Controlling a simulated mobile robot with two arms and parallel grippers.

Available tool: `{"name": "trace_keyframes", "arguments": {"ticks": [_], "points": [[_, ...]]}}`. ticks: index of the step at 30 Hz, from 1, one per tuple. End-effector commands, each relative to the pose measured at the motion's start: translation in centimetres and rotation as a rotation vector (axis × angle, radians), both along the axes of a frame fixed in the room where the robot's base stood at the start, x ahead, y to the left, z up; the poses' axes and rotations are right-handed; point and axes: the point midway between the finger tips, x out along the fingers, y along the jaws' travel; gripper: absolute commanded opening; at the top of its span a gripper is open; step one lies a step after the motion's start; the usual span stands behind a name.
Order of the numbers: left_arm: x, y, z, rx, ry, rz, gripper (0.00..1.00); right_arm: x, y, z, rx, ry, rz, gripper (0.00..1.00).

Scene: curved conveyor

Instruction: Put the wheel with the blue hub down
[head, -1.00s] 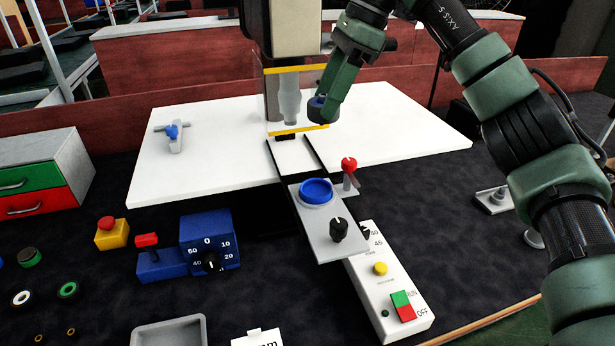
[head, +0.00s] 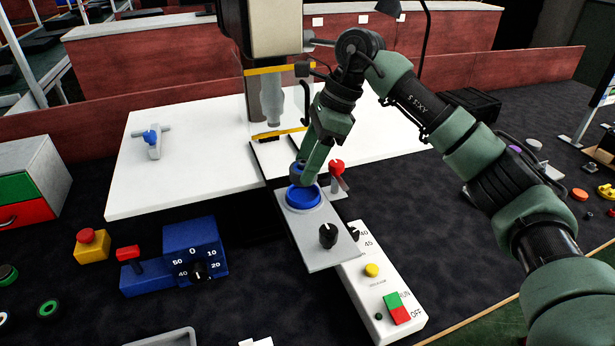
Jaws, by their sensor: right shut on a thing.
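My right gripper (head: 306,176) is shut on the wheel with the blue hub (head: 297,172), which is small, dark and partly hidden by the fingers. It holds the wheel at the far edge of a round blue seat (head: 304,197) on the grey sliding plate (head: 322,251). I cannot tell whether the wheel touches the seat or the plate. My left gripper is not in view.
A red-knobbed lever (head: 337,168) stands close to the right of the gripper. A black knob (head: 328,235) is on the plate's near end. The press head (head: 270,105) rises behind. A blue timer box (head: 193,249) stands at left, and the white board (head: 190,185) has free room.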

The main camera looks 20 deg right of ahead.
Motion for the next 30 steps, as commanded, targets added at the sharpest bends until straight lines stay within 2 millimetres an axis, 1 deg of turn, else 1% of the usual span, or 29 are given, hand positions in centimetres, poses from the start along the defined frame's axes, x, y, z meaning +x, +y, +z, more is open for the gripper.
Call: {"name": "trace_keyframes", "arguments": {"ticks": [1,5,9,10,12,19,27,28,29,30], "points": [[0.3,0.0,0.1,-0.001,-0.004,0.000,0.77,0.0,0.0,-0.2,0.000,-0.001,0.000,0.09],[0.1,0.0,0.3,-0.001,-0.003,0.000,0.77,-0.1,0.0,-1.6,-0.001,0.002,0.002,0.09],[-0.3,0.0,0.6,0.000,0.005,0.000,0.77,-0.1,0.0,-3.8,-0.001,0.003,0.001,0.09],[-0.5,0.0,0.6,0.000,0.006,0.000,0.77,-0.1,0.0,-4.1,0.000,0.001,0.000,0.09],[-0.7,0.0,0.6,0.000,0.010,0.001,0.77,0.0,0.0,-4.4,0.001,-0.001,0.001,0.09],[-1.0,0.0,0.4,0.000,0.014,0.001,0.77,0.0,0.0,-4.5,0.001,-0.001,0.001,0.09],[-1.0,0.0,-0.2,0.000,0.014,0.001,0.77,-0.1,0.0,-5.5,-0.001,0.001,0.001,0.09],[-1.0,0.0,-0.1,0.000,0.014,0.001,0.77,-0.1,0.0,-5.4,-0.002,0.002,0.002,0.59],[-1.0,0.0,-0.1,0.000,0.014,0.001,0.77,-0.1,0.0,-5.4,-0.003,0.003,0.001,0.68],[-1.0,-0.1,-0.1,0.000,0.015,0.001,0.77,-0.1,0.0,-5.4,-0.003,0.004,0.002,0.73]]}}
